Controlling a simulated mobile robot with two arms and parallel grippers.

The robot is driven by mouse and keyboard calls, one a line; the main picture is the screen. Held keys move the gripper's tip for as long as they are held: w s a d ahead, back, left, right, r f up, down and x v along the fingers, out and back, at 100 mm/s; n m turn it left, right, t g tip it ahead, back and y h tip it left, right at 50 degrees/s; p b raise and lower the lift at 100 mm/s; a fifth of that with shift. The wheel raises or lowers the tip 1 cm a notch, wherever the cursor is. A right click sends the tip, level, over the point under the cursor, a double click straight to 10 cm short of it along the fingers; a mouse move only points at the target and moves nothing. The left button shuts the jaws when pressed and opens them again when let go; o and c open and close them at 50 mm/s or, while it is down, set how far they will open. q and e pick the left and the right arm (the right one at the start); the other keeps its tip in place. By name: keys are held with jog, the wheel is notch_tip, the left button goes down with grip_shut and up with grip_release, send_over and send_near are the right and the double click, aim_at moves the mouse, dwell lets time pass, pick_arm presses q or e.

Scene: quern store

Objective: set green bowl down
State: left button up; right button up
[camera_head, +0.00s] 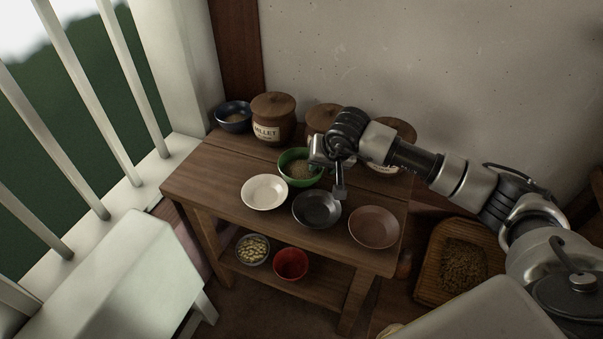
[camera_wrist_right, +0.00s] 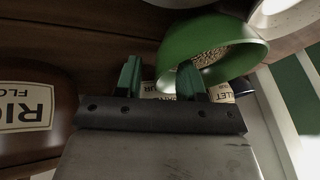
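The green bowl (camera_head: 291,176) holds grain and is at the middle of the wooden table (camera_head: 222,178), behind the white and dark bowls. It looks upright; whether it touches the table is hard to tell. My right gripper (camera_head: 326,172) is at the bowl's right side. In the right wrist view the gripper (camera_wrist_right: 160,78) has its two fingers apart. The green bowl (camera_wrist_right: 205,38) is there beyond and partly behind one finger, with a strip of its wall showing between the fingers. The other finger stands clear of it. My left gripper is not in view.
A white bowl (camera_head: 264,192), a dark bowl (camera_head: 317,209) and a brown bowl (camera_head: 374,227) line the front. The millet jar (camera_head: 273,118) and other lidded jars stand behind, with a blue bowl (camera_head: 233,117). A red bowl (camera_head: 290,264) is on the lower shelf.

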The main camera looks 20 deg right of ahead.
jog(key=shift+f, duration=0.1)
grip_shut()
dwell(0.4)
